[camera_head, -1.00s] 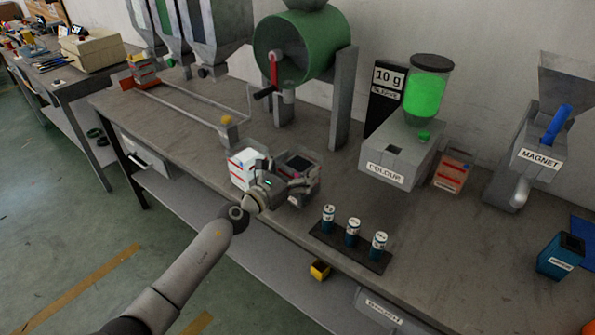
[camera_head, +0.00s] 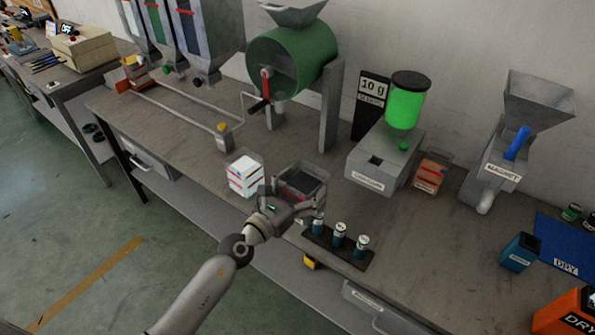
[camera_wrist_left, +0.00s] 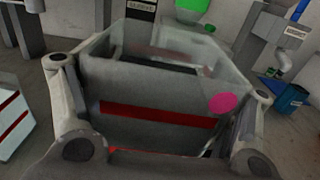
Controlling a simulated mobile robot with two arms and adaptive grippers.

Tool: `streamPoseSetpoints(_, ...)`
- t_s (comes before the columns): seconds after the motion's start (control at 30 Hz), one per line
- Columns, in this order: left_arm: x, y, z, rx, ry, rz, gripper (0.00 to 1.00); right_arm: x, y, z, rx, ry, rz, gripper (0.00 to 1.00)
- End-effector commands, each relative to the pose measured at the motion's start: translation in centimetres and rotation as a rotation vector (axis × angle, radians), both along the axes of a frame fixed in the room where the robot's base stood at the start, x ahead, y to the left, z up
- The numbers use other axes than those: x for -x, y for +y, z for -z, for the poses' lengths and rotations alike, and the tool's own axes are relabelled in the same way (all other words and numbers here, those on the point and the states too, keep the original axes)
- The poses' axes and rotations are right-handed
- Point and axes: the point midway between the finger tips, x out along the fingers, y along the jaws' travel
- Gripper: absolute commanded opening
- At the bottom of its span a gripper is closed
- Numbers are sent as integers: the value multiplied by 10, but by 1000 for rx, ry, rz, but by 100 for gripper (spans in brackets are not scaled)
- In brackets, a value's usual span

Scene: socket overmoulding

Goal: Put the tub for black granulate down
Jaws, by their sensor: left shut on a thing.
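The tub (camera_head: 303,181) is a clear-walled box with dark contents, near the front of the bench in the head view. In the left wrist view the tub (camera_wrist_left: 160,100) fills the middle, with a red stripe and a pink dot on its near wall. My left gripper (camera_head: 290,205) is shut on the tub, one finger on each side. Whether the tub's base touches the bench is hidden. My right gripper is not in view.
A white tub with red stripes (camera_head: 244,176) stands just left of the held tub. The COLOUR dispenser (camera_head: 378,165) stands behind right. Bare bench (camera_head: 190,130) lies to the left.

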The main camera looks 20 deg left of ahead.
Motion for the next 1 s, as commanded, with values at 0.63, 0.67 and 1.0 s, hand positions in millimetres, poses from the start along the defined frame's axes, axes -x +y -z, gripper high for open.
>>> streamPoseSetpoints(0.63,58,-18,-3,9,0,-39,40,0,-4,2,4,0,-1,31)
streamPoseSetpoints(0.67,66,-18,-3,8,-1,-48,40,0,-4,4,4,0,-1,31)
streamPoseSetpoints(1.0,146,4,-10,3,1,-199,40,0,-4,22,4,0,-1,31)
